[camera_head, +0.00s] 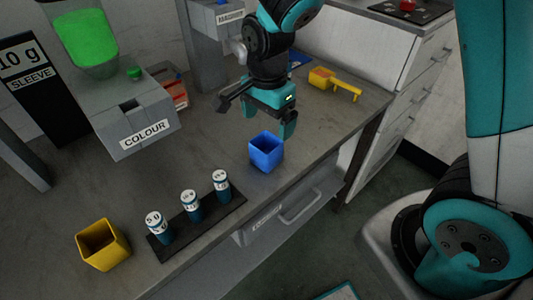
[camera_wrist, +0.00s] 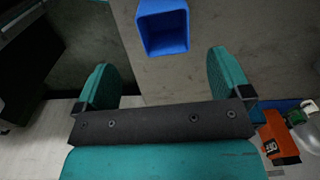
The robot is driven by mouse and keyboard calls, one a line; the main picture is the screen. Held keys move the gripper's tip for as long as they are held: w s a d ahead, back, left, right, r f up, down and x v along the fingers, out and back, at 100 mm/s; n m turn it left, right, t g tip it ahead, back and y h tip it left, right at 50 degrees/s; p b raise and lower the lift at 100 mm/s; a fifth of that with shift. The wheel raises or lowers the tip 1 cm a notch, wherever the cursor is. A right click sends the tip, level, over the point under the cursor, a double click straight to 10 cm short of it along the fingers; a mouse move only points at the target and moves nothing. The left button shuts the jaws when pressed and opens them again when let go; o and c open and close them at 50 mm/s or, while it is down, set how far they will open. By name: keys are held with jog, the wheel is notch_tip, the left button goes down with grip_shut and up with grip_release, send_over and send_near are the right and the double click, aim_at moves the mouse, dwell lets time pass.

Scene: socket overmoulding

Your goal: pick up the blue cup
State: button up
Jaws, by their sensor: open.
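The blue cup (camera_head: 266,152) stands upright on the grey bench near its front edge, a square, open-topped cup that looks empty. In the wrist view the blue cup (camera_wrist: 163,27) shows at the top centre, beyond the fingertips and partly cut off by the frame edge. My gripper (camera_head: 262,112) is above and behind the cup in the head view, apart from it. In the wrist view my gripper (camera_wrist: 165,75) has its two teal fingers spread wide with nothing between them.
Left of the cup, a dark tray (camera_head: 166,243) holds 3 labelled cylinders, with a yellow cup (camera_head: 103,245) beyond. A grey COLOUR dispenser (camera_head: 132,118) stands at the back left. A yellow scoop (camera_head: 335,81) lies at the back right. Bare bench surrounds the blue cup.

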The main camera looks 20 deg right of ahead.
send_near(266, 151)
jog(key=s+f, duration=0.1)
jog(key=s+a+f, duration=0.1)
jog(key=s, duration=0.1)
jog(key=shift+s, duration=0.15)
jog(key=f, duration=0.5)
jog(key=shift+w+a, duration=0.1)
jog(key=shift+w, duration=0.2)
jog(key=c, duration=1)
